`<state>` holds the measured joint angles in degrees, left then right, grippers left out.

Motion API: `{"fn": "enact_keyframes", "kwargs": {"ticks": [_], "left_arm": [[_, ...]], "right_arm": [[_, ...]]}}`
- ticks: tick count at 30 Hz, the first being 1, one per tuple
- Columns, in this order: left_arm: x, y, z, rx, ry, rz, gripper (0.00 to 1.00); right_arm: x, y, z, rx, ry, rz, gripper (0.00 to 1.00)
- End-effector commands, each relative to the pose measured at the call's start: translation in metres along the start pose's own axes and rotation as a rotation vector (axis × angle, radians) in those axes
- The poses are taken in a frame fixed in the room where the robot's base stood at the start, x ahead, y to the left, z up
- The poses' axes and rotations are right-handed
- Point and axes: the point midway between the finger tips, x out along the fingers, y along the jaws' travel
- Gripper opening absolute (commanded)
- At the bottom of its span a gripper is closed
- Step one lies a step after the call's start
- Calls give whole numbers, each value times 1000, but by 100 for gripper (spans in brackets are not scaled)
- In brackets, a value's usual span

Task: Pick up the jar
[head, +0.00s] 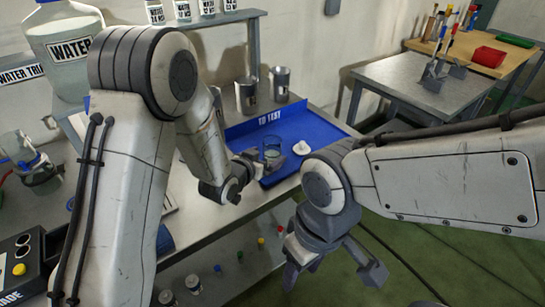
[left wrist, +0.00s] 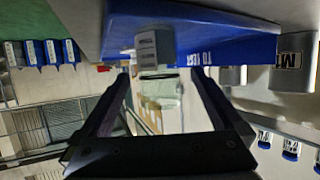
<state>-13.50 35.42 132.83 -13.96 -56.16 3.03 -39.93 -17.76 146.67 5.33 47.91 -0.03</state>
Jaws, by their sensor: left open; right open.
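The jar (head: 272,152) is clear bluish glass and stands on the blue tray marked TO TEST (head: 240,133) in the head view. In the left wrist view the jar (left wrist: 160,88) shows pale contents and appears between the two fingers. My left gripper (head: 262,166) is open at the jar; it also shows in the left wrist view (left wrist: 161,76). I cannot tell whether either finger touches the glass. Part of the jar's lower side is hidden by my gripper in the head view. My right gripper (head: 332,263) is open and empty, in front of the bench.
A small white piece (head: 301,148) lies on the tray right of the jar. Two grey metal cups (head: 247,96) (head: 280,83) stand behind. A large water jug (head: 68,50) is at upper left. A side table (head: 425,88) stands at right, with green floor between.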

Motion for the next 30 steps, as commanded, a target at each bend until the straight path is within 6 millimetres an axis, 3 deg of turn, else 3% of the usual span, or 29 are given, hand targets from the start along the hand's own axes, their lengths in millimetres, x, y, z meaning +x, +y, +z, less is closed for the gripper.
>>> {"fn": "enact_keyframes", "kwargs": {"ticks": [8,16,25,26,30], "left_arm": [[25,1,-1,0,-2,1,100],[63,2,0,0,-2,0,100],[68,1,0,-1,-2,-1,100],[68,1,0,-1,-2,-1,92],[68,1,0,-1,-2,-1,39]], "right_arm": [[-6,0,0,0,0,0,54],[-16,-1,-1,0,0,0,54],[-15,-1,-1,0,0,0,54],[-15,-1,-1,0,0,0,54],[-15,-1,-1,0,0,0,54]]}}
